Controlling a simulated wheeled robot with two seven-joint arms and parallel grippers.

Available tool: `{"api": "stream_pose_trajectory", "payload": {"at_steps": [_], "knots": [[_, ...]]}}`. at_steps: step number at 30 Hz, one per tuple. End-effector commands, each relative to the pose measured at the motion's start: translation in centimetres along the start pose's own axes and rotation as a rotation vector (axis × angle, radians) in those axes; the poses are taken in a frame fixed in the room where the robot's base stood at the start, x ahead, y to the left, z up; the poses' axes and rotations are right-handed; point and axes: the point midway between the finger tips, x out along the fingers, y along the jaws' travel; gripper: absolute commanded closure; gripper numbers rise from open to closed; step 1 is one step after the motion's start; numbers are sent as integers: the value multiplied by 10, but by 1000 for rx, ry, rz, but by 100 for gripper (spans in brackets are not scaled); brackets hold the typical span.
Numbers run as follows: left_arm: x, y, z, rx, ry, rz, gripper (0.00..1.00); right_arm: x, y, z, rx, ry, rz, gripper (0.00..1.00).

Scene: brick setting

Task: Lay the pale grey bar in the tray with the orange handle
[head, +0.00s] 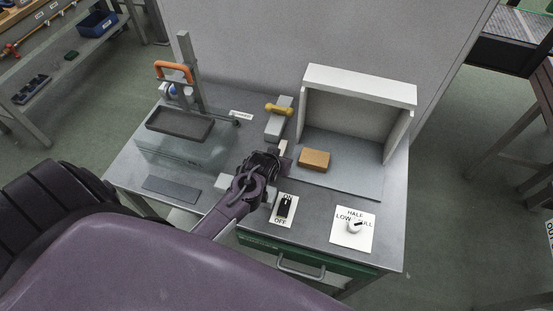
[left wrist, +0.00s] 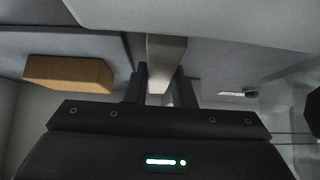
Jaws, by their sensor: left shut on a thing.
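The pale grey bar (left wrist: 166,62) is between the two fingers of my left gripper (left wrist: 162,90) in the left wrist view. In the head view the bar (head: 283,148) shows as a short pale piece beyond my left gripper (head: 270,158), over the middle of the bench. Its far end and the gap beneath it are hard to judge. An orange handle (head: 173,70) sits high beside a grey upright post at the bench's back left. A dark, shallow tray (head: 180,124) lies below it on a clear box and looks empty. My right gripper is out of view.
A yellow-handled grey piece (head: 279,110) stands behind my gripper. An ON/OFF switch (head: 284,209) and a knob panel (head: 353,229) are near the front. A dark flat plate (head: 171,190) lies front left.

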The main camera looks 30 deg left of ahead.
Motion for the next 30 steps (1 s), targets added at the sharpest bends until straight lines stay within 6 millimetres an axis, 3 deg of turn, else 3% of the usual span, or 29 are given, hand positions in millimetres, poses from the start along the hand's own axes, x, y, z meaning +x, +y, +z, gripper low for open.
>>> {"api": "stream_pose_trajectory", "payload": {"at_steps": [12, 13, 15, 25, 30], "knots": [[5, 0, 4, -1, 1, 0, 100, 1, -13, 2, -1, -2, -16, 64], [4, 0, 4, -1, 1, 0, 74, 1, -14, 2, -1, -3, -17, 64], [4, 0, 3, 0, 0, 0, 69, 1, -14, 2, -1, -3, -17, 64], [0, 0, 1, 0, 0, 0, 69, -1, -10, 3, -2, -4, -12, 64], [-21, 0, 2, 0, 1, 0, 69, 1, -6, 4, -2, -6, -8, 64]]}}
